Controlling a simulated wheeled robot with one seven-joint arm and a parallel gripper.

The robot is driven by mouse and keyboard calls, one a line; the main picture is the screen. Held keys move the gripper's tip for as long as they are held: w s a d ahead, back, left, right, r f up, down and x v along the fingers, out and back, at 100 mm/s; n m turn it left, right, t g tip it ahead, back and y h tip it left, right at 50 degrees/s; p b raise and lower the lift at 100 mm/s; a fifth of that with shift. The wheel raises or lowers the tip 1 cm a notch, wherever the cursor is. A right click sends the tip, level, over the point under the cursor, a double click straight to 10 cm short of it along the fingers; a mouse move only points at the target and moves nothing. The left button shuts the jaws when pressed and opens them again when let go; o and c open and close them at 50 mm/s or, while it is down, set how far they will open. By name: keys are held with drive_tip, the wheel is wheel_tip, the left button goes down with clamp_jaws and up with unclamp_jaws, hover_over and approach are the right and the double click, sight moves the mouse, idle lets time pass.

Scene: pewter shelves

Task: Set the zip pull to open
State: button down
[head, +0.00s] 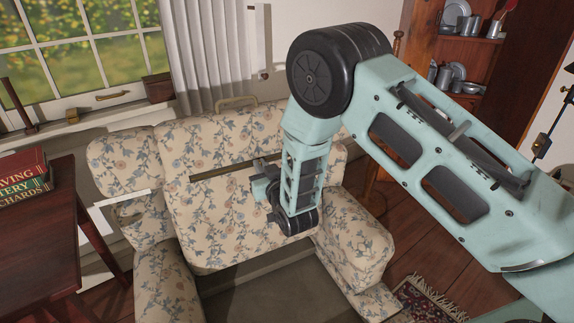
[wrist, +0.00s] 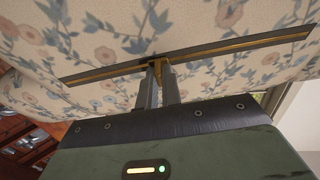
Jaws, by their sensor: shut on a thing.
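The zip (wrist: 235,47) is a dark strip with brass edging across a floral cushion (wrist: 110,98). It also shows in the head view (head: 218,170) as a dark line across the chair back. The small brass zip pull (wrist: 157,64) sits a little left of the strip's middle in the wrist view. My gripper (wrist: 160,74) is shut on the zip pull, with its two fingers on either side of it. In the head view my gripper (head: 258,184) is against the chair back, and the zip's right part and the pull are hidden behind it.
The floral armchair's right arm (head: 355,240) lies below my arm. A dark wooden table (head: 45,235) with stacked books (head: 20,178) stands at left. A window and curtain (head: 210,50) are behind. A cupboard with metal dishes is at the back right.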

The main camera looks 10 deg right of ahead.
sight(193, 175)
drive_tip(key=s+a+b, duration=0.1)
drive_tip(key=a, duration=0.4)
drive_tip(key=s+a+b, duration=0.1)
drive_tip(key=a, duration=0.5)
drive_tip(key=s+a+b, duration=0.1)
drive_tip(key=a, duration=0.5)
drive_tip(key=shift+s+a+b, duration=0.2)
drive_tip(key=shift+s+b, duration=0.15)
drive_tip(key=shift+s, duration=0.05)
drive_tip(key=c, duration=1.6)
unclamp_jaws()
drive_tip(key=shift+o, duration=0.2)
drive_tip(key=v, duration=1.7)
drive_tip(key=shift+s, duration=0.2)
drive_tip(key=shift+r, duration=0.1)
